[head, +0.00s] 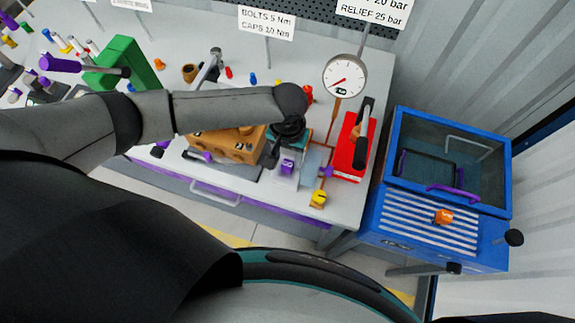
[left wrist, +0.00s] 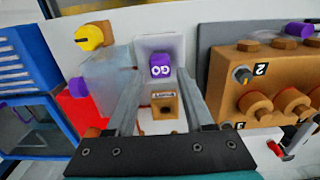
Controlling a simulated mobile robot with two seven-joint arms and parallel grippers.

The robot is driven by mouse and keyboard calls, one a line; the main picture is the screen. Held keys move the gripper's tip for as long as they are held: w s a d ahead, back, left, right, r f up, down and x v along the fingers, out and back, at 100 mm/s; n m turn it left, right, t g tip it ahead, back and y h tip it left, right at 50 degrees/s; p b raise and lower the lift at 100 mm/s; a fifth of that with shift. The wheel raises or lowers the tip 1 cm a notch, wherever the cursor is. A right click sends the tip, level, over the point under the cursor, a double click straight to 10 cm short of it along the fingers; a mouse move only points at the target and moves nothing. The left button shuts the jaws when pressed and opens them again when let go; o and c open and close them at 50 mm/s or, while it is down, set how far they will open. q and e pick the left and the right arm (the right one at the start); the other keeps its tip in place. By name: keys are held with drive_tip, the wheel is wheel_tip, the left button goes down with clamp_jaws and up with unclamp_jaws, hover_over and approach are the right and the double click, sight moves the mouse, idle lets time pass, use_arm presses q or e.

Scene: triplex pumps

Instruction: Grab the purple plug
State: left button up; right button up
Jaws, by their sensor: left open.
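The purple plug (left wrist: 160,66), marked with white letters that look like "GO", stands on a pale grey plate (left wrist: 168,43) in the left wrist view. In the head view the purple plug (head: 287,167) shows just below my left gripper (head: 283,145). In the left wrist view my left gripper (left wrist: 158,76) is open, one finger on either side of the plug in the picture. I cannot tell whether the fingers touch it. A tan block with a dark hole (left wrist: 165,106) shows between the fingers, nearer the camera. My right gripper is not in view.
An orange-brown pump block (head: 228,146) with round caps stands close by on the bench. A yellow part (head: 318,198), another purple part (head: 326,171), a pressure gauge (head: 344,76) and a red box (head: 352,148) are to the right. A blue cabinet (head: 440,185) stands beyond.

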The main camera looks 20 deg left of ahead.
sight(288, 164)
use_arm(q)
drive_tip(key=shift+w+f, duration=0.1)
drive_tip(key=shift+f, duration=2.1)
drive_tip(key=shift+c, duration=0.2)
clamp_jaws()
